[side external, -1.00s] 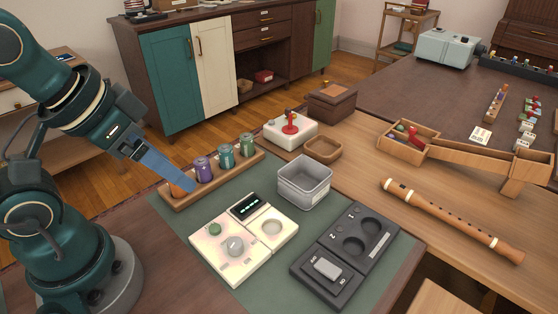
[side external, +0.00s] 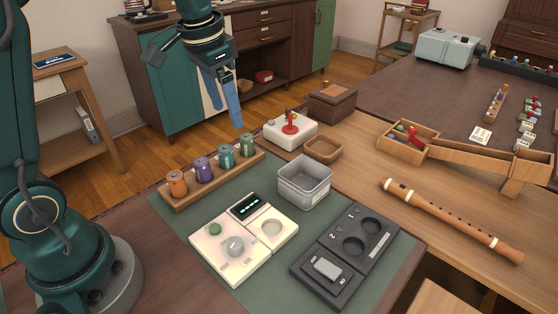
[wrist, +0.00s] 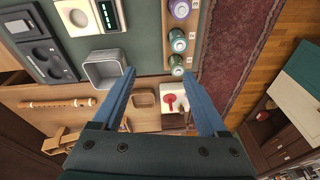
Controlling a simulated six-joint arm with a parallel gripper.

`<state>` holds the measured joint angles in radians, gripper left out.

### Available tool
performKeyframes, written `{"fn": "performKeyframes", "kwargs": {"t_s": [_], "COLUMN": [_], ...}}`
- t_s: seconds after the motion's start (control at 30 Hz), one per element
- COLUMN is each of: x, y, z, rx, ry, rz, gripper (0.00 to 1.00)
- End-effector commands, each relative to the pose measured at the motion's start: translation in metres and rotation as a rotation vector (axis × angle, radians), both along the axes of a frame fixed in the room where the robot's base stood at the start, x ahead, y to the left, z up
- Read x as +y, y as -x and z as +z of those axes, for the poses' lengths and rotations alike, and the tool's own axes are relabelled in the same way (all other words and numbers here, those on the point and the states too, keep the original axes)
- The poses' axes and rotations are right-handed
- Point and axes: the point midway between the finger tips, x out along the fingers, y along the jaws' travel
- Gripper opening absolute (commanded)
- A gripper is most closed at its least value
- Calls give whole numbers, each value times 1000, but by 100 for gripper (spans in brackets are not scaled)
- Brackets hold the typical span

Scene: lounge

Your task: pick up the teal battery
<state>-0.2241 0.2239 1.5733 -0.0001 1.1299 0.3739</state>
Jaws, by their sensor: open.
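The teal battery (side external: 226,157) stands upright in a wooden rack (side external: 185,201), third from the left, between a purple battery (side external: 203,170) and a green one (side external: 246,148). In the wrist view the teal battery (wrist: 177,41) shows near the top, right of centre. My gripper (side external: 228,117) is open and empty, with its blue fingers pointing down, above and behind the right part of the rack. In the wrist view my gripper (wrist: 160,72) has its fingers well apart; the green battery end is near the right fingertip in the picture. Nothing is between the fingers.
An orange battery (side external: 177,184) fills the rack's left end. A grey bin (side external: 304,194), a cream device (side external: 240,259), a dark tray (side external: 325,291) and a joystick box (side external: 279,139) stand nearby. Bare green mat (side external: 240,186) lies between rack and bin.

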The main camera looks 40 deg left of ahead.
Motion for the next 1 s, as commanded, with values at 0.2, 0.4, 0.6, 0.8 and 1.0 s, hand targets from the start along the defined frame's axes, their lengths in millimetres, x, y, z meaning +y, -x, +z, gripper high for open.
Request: {"fn": "performKeyframes", "kwargs": {"t_s": [0.2,0.4,0.6,0.8,1.0], "x": [32,43,45,45,45], "y": [-22,-19,-16,-16,-17], "z": [-54,-85,-105,-129,-138], "rx": [128,202,211,210,206], "ry": [31,55,59,58,55], "rz": [55,89,97,97,97], "gripper": [76,76,76,76,76]}}
